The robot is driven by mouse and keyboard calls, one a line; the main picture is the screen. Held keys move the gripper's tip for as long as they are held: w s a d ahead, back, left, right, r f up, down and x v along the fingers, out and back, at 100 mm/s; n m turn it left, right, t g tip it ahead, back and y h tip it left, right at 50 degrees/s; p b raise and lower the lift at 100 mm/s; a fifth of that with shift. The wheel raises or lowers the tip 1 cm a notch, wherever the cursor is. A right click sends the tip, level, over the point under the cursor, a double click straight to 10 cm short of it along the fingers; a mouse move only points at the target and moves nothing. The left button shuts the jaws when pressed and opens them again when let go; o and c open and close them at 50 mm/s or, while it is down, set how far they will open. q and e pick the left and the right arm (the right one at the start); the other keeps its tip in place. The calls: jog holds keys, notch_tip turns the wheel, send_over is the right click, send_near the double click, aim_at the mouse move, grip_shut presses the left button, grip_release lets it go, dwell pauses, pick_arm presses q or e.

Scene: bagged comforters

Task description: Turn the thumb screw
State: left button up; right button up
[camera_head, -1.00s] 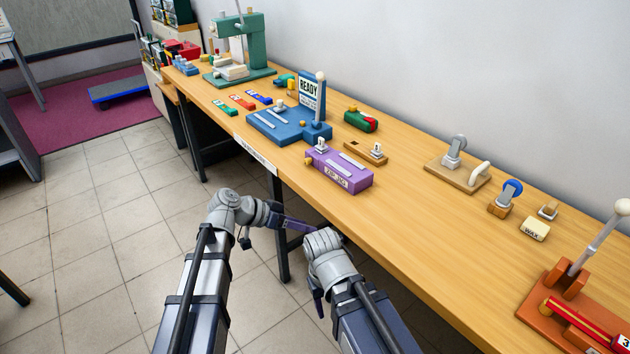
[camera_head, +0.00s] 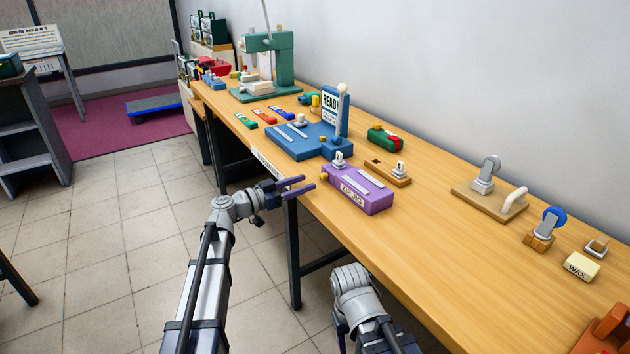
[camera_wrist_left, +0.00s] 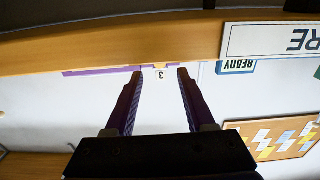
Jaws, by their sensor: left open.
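The purple zip jig (camera_head: 358,188) sits at the front edge of the bench. A small yellow knob (camera_head: 324,177), which looks like the thumb screw, is on its left end. My left gripper (camera_head: 309,182) is open and empty, just left of the knob and apart from it. In the left wrist view, which is upside down, the yellow knob (camera_wrist_left: 160,66) shows small and partly hidden beyond and between the open fingers, by a tag marked 3. My right arm hangs low in front of the bench; its fingers (camera_head: 340,322) are not clear.
The wooden bench (camera_head: 420,230) runs along the wall. A blue fixture (camera_head: 303,141) with a READY sign stands behind the jig. A wooden block (camera_head: 388,172) with a metal piece lies right of it. The bench's middle front is clear.

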aim_at(321, 178)
pick_arm(q)
jog(key=shift+x, duration=2.2)
grip_shut()
